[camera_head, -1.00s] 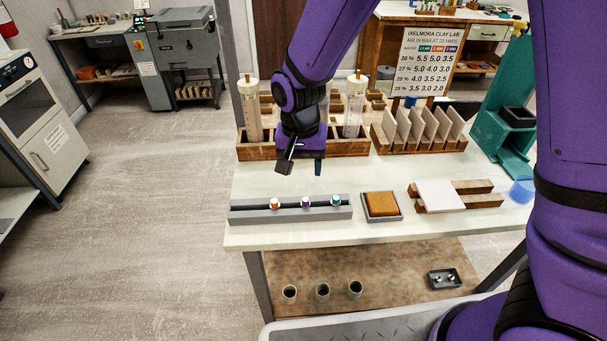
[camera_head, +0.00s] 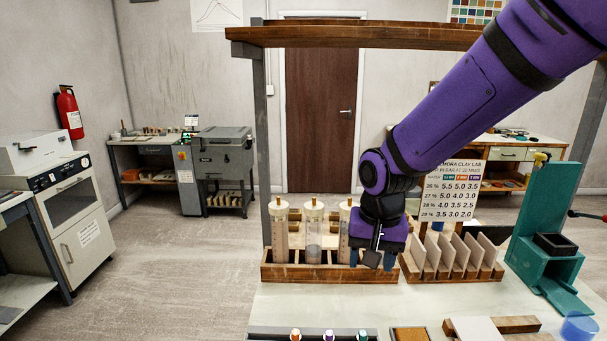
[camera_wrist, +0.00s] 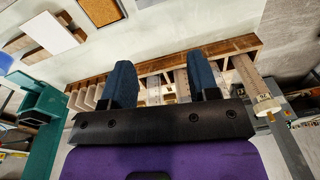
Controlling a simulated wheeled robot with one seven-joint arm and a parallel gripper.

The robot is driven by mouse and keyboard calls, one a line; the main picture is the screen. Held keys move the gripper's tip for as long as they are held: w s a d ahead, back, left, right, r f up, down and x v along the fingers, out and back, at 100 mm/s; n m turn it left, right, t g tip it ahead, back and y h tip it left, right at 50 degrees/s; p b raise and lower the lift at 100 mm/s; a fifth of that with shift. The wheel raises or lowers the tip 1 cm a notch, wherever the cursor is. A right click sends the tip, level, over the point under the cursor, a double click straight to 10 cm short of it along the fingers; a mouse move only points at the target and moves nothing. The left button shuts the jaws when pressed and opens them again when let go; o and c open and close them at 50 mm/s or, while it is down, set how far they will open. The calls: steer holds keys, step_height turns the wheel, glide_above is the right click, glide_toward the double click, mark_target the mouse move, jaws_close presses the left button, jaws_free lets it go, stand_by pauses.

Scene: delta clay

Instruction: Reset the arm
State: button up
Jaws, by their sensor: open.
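My purple arm reaches in from the upper right in the head view. My gripper (camera_head: 372,262) hangs at the right end of the wooden rack (camera_head: 318,274) that holds several clear cylinders with pale caps (camera_head: 313,228). The gripper partly hides that end of the rack. In the wrist view my gripper (camera_wrist: 163,80) shows two dark blue fingers set well apart, with nothing held between them. The rack also shows behind the fingers in the wrist view (camera_wrist: 222,49). Whether the gripper touches the rack, I cannot tell.
A slotted rack of pale tiles (camera_head: 452,254) stands right of my gripper, below a printed sign (camera_head: 450,190). A teal stand (camera_head: 545,262) is further right. A wooden shelf (camera_head: 360,36) spans above the bench. The pale benchtop (camera_head: 385,303) has some clear room in front.

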steer(key=s+d+r+n+t, duration=0.1)
steer(key=s+d+r+t, duration=0.3)
steer(key=s+d+r, duration=1.1)
steer(key=shift+s+d+r+n, duration=0.15)
steer(key=shift+s+d+n, duration=0.25)
steer(key=shift+s+d, duration=1)
